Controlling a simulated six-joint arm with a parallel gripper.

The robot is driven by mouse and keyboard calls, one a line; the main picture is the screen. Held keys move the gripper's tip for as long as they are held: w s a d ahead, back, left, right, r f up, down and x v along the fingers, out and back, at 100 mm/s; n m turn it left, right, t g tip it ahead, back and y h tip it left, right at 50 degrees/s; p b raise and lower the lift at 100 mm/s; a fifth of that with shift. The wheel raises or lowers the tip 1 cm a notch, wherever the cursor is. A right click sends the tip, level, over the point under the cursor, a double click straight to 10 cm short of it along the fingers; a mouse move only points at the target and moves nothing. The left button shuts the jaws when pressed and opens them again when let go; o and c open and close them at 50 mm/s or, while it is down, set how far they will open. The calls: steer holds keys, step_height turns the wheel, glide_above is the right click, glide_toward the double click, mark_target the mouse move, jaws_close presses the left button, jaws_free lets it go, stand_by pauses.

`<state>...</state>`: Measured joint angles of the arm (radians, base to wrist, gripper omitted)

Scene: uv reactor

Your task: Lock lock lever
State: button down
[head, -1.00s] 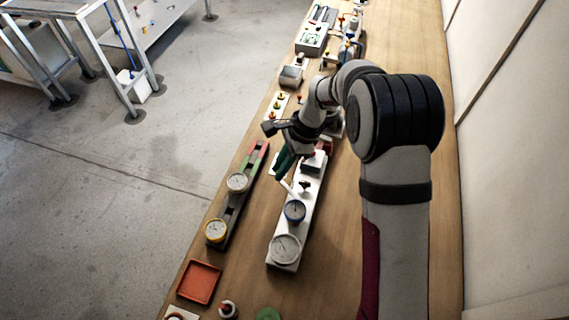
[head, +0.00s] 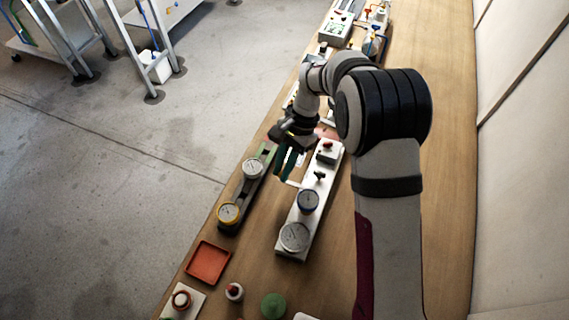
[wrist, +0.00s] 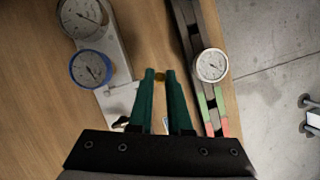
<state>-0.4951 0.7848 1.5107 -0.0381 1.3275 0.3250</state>
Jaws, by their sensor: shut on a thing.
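The white panel (head: 291,243) lies on the bench with gauges, a small black knob and a red-topped part on it. A thin white lever (head: 293,183) sticks out from its left side, by my fingertips. My gripper (head: 284,178), with dark green fingers, points down between this panel and the dark gauge strip. A white piece also shows at the panel's edge there (wrist: 122,95).
The dark strip (head: 240,205) with two gauges and green and red sections lies close left of my gripper. The bench's right side is clear.

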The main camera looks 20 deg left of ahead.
stand_by(0.4)
steer(key=c, duration=0.8)
jaws_free()
steer(key=shift+c, duration=0.2)
steer(key=v, duration=1.6)
steer(key=s+d+r+t, duration=0.1)
steer(key=s+d+r, duration=0.1)
steer(key=s+d, duration=0.6)
steer(key=s+d+r+t, duration=0.2)
steer(key=s+d+r, duration=0.1)
steer(key=s+d, duration=0.5)
steer(key=s+d+f+m+t, duration=0.1)
steer(key=s+d+f, duration=0.2)
steer(key=s+f, duration=0.3)
steer(key=s, duration=0.3)
steer(key=shift+s+d, duration=0.25)
steer(key=shift+s, duration=0.05)
